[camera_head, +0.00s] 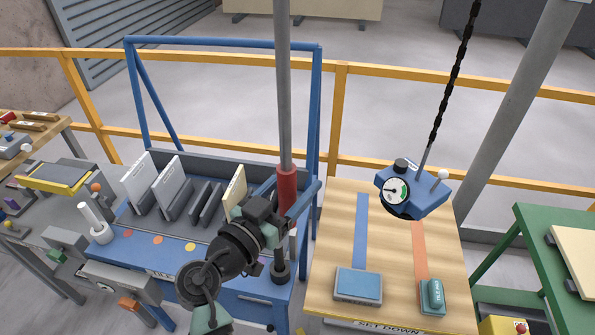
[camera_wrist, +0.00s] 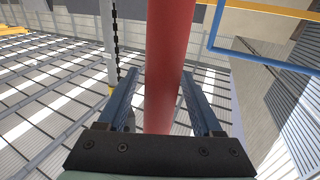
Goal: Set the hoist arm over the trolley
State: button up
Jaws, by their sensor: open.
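A grey upright pole (camera_head: 283,90) with a red sleeve (camera_head: 287,186) stands at the right end of the blue trolley (camera_head: 230,288). The red sleeve also fills the middle of the wrist view (camera_wrist: 168,60). My gripper (camera_head: 293,203) is at the sleeve, its blue fingers open on either side of it in the wrist view (camera_wrist: 161,95); I cannot tell whether they touch it. A blue hoist block (camera_head: 420,196) with a round dial hangs on a black chain (camera_head: 455,85) over the wooden set-down table (camera_head: 385,258), right of the trolley. The hoist arm's upper part is out of frame.
White and cream slabs (camera_head: 140,181) stand in the trolley's rack below a blue frame (camera_head: 220,41). A blue-topped pad (camera_head: 358,284) and a teal block (camera_head: 432,296) sit on the table. A yellow railing (camera_head: 400,82) runs behind; a green bench (camera_head: 530,245) stands right.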

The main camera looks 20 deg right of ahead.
jog(key=shift+w+d, duration=0.3)
jog(key=shift+d, duration=0.05)
jog(key=shift+c, duration=0.2)
grip_shut()
dwell(1.1)
